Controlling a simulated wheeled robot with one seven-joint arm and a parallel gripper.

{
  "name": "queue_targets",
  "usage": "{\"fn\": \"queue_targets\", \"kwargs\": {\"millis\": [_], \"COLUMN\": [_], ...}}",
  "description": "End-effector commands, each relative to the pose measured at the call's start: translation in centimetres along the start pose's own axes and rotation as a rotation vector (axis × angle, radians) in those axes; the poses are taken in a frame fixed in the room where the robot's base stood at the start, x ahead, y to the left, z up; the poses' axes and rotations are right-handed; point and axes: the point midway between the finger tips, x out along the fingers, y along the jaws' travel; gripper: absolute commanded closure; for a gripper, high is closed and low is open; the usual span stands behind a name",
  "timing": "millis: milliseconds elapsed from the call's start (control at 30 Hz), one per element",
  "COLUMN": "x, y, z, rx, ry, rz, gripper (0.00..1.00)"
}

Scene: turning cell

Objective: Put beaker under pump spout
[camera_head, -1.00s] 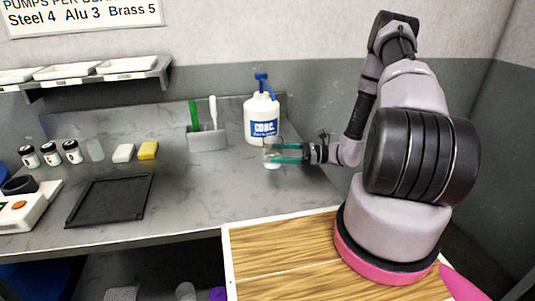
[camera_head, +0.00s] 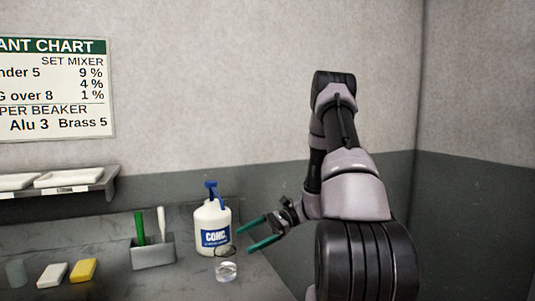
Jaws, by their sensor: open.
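The pump bottle (camera_head: 214,238) is white with a blue "CONC." label and a blue pump head (camera_head: 211,190). It stands on the grey bench. The clear beaker (camera_head: 226,271) stands upright in front of the bottle, close to its base, with a pale content low inside. The spout's exact line over the beaker is hard to tell from this angle. My gripper (camera_head: 244,241) has teal fingers, open and empty. It points left, beside and to the right of the bottle and beaker, apparently clear of the beaker.
A grey holder (camera_head: 153,252) with a green and a white tool stands left of the bottle. A yellow block (camera_head: 84,270) and a white block (camera_head: 52,275) lie further left. A shelf (camera_head: 62,186) with white trays and a chart (camera_head: 55,88) are on the wall.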

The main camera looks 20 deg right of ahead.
Motion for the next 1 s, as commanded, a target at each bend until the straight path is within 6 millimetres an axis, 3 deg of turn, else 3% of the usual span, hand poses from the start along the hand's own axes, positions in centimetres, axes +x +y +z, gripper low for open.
{"fn": "queue_targets", "kwargs": {"millis": [33, 100, 400, 700, 1000], "x": [-0.2, -0.4, -1.6, -3.5, -5.8], "y": [0.0, 0.2, 2.3, 5.3, 8.9], "z": [2.1, 4.4, 13.8, 22.2, 29.3], "rx": [-0.056, -0.124, -0.432, -0.765, -1.094], "ry": [0.054, 0.128, 0.456, 0.792, 1.097], "rz": [0.047, 0.110, 0.318, 0.410, 0.376], "gripper": [0.00, 0.00, 0.00, 0.00, 0.00]}}
